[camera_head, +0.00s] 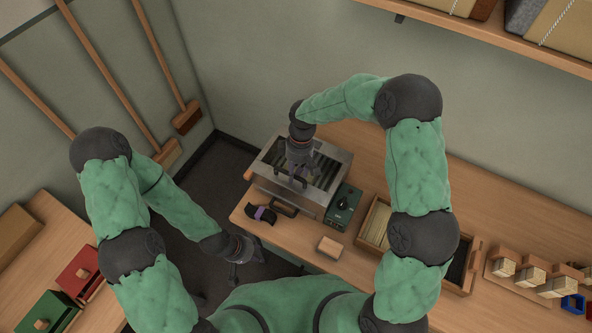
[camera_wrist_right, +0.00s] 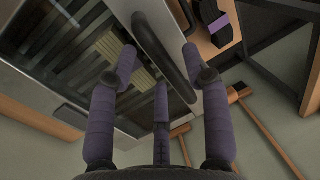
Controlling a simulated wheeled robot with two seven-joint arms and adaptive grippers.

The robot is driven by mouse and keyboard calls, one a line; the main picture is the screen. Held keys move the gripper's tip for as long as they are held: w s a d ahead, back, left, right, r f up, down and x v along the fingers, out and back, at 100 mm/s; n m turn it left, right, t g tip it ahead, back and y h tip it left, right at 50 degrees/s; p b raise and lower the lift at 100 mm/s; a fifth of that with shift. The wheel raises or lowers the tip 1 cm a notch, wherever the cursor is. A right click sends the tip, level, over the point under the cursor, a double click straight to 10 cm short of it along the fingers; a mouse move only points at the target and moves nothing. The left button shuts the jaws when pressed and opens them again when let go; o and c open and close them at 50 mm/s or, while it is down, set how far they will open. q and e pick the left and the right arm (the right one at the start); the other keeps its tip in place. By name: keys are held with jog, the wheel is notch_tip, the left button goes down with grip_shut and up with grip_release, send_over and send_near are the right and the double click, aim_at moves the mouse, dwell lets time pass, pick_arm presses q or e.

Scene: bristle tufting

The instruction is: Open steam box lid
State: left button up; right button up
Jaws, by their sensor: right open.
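The steam box (camera_head: 333,158) is a metal box on the workbench, with dark slats showing in its top. Its lid (camera_head: 322,187) appears to lie shut. A black bar handle (camera_wrist_right: 165,60) runs along the lid's edge in the wrist view. My right gripper (camera_head: 290,180) is over the front part of the lid in the head view. Its fingers are spread and empty, with the handle between the fingertips in the wrist view; I cannot tell whether they touch it. My left gripper (camera_head: 240,250) hangs low over the floor, left of the bench; its fingers are too small to judge.
A green control box (camera_head: 344,206) stands right of the steam box. A black and purple item (camera_head: 261,214) and a small tan block (camera_head: 330,247) lie in front. A wooden tray (camera_head: 376,222) and several brushes (camera_head: 530,276) are farther right. Brooms lean at the left wall.

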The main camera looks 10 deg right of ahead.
jog(key=shift+c, duration=0.3)
grip_shut()
